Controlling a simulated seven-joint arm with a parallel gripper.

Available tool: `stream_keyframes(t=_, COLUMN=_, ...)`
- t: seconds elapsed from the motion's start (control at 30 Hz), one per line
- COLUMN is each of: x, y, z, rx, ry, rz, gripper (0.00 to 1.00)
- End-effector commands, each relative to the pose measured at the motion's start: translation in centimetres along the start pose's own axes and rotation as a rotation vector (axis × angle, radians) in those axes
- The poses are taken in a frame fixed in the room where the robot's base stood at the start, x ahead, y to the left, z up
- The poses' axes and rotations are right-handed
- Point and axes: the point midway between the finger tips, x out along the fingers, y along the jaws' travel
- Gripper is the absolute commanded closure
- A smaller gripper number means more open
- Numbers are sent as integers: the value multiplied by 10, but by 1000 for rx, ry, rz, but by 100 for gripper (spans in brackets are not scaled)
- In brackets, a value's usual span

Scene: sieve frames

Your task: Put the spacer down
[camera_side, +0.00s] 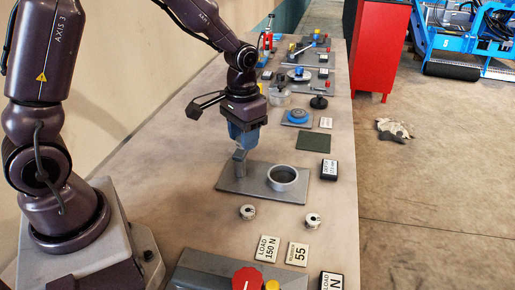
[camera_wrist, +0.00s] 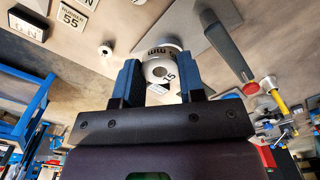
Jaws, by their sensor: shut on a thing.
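The spacer (camera_wrist: 157,72) is a white round piece with a hole and black marking that reads "mm" and "15" in the wrist view. It sits between the two blue fingers of my gripper (camera_wrist: 160,64), which is shut on it. In the side view my gripper (camera_side: 244,146) points down near the grey post at the left of the grey plate. The fingers hide the spacer there, so I cannot tell its exact gap to the post or plate.
The grey plate (camera_side: 233,185) carries an upright grey post (camera_side: 240,164) and a grey ring (camera_side: 283,179). Two white round pieces stand in front, one left (camera_side: 247,212) and one right (camera_side: 312,220). A dark green pad (camera_side: 285,142) lies behind. Label tiles lie at the front.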

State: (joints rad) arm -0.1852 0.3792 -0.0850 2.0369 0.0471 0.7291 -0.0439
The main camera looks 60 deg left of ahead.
Motion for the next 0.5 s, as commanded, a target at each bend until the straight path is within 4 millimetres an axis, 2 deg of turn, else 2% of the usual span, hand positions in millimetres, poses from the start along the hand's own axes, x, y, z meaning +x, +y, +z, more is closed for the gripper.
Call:
stream_keyframes(t=0.03, x=6, y=-24, z=-1, rx=-62, ry=-2, rz=0, gripper=89)
stream_keyframes(t=0.2, x=29, y=-106, z=1, rx=-185, ry=-3, rz=0, gripper=89)
stream_keyframes(t=0.3, x=39, y=-144, z=5, rx=-196, ry=0, rz=0, gripper=89)
stream_keyframes(t=0.4, x=47, y=-172, z=9, rx=-175, ry=1, rz=0, gripper=89)
stream_keyframes(t=0.5, x=50, y=-185, z=8, rx=-118, ry=2, rz=0, gripper=89)
